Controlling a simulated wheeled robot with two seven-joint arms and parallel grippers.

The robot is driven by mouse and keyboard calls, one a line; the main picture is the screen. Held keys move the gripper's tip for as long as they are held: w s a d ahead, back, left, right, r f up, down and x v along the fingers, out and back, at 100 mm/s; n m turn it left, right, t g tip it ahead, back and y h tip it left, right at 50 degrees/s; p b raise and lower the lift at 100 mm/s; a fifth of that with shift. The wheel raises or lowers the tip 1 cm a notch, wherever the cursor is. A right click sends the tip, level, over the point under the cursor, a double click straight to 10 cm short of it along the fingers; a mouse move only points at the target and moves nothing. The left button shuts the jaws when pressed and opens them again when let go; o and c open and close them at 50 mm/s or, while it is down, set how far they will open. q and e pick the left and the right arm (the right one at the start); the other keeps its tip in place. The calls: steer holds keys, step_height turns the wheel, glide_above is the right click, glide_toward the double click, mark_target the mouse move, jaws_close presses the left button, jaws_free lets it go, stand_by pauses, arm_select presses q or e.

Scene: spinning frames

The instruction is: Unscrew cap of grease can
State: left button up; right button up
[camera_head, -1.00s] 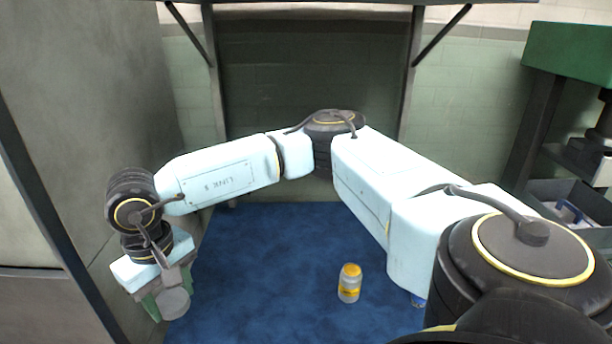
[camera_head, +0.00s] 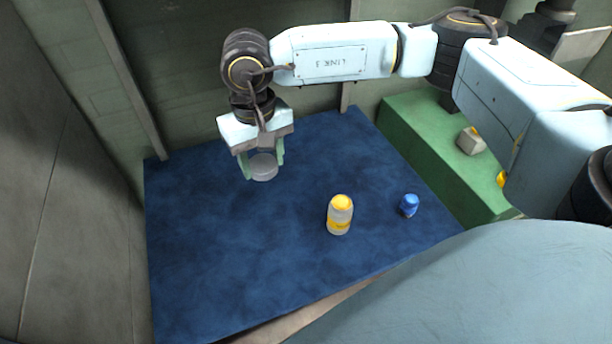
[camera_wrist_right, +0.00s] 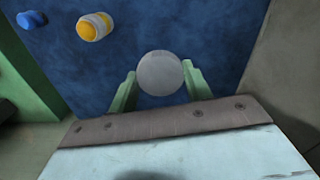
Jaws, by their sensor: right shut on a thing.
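My right gripper (camera_head: 262,163) hangs over the far left part of the blue mat, its green fingers shut on a grey round cap (camera_head: 264,173). In the right wrist view the cap (camera_wrist_right: 160,73) shows face-on as a plain disc between the fingers (camera_wrist_right: 158,84). I cannot tell whether the cap touches the mat. A pale can with a yellow top and yellow band (camera_head: 340,216) stands upright on the mat, apart from the gripper; it also shows at the upper left in the right wrist view (camera_wrist_right: 93,27). My left gripper is not in view.
A small blue object (camera_head: 409,205) stands on the blue mat (camera_head: 230,265), right of the can. A green bench (camera_head: 410,125) with a pale block (camera_head: 471,141) lies along the right. A grey wall is at the left. The mat's front left is clear.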

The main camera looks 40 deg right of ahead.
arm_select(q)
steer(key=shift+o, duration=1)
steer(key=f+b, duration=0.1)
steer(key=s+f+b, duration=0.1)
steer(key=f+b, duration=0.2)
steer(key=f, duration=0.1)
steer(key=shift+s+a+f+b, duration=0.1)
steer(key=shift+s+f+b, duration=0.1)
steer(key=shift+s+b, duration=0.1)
arm_select(e)
step_height(320, 180, down, 8)
steer(key=w+d+m, duration=0.1)
steer(key=d+m, duration=0.1)
steer(key=m, duration=0.3)
steer(key=m+b, duration=0.4)
steer(key=m, duration=0.2)
glide_above(299, 219)
step_height(299, 219, down, 13)
steer(key=shift+s+r, duration=0.1)
steer(key=shift+r, duration=0.05)
steer(key=shift+f, duration=2.45)
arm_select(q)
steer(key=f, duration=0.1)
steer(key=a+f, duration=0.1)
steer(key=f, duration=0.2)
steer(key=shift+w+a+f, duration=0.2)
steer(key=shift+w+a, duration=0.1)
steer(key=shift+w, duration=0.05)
